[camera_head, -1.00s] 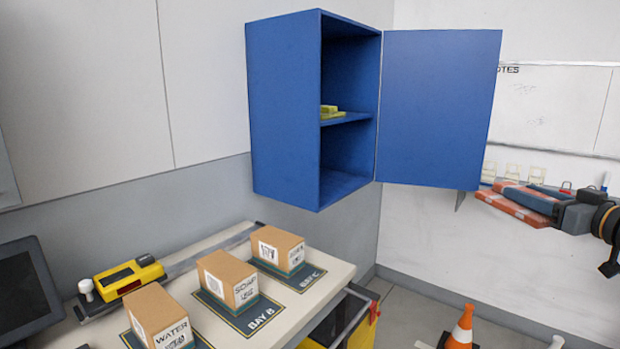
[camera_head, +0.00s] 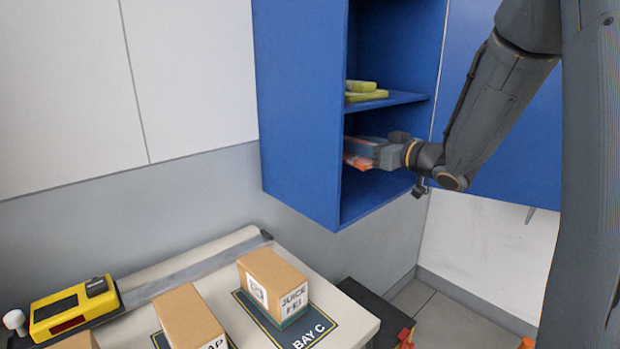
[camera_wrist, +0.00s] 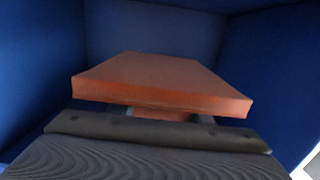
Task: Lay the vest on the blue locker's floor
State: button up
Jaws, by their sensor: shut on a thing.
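The blue locker (camera_head: 298,110) hangs on the wall with its door (camera_head: 500,150) open to the right. My gripper (camera_head: 378,153) reaches into the lower compartment, below the middle shelf (camera_head: 385,101). It is shut on the folded orange vest (camera_head: 358,161), which shows at the fingers. In the wrist view the vest (camera_wrist: 165,82) is a flat orange slab ahead of the dark gripper, between blue locker walls. The vest appears held above the locker's floor (camera_head: 375,200); its underside is hidden.
Yellow-green folded items (camera_head: 364,90) lie on the middle shelf, above my gripper. Below the locker, a bench holds cardboard boxes (camera_head: 273,285) and a yellow device (camera_head: 75,308). The locker floor in front of the vest looks clear.

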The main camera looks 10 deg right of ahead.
send_over(349, 190)
notch_tip(349, 190, down, 5)
jog(key=shift+s+d+r+p, duration=0.15)
jog(key=shift+p, duration=0.3)
jog(key=shift+a+f, duration=0.2)
jog(key=shift+f, duration=0.4)
jog(key=shift+f+p, duration=0.5)
jog(key=shift+f, duration=1.5)
jog(key=shift+f, duration=0.15)
jog(key=o, duration=1.1)
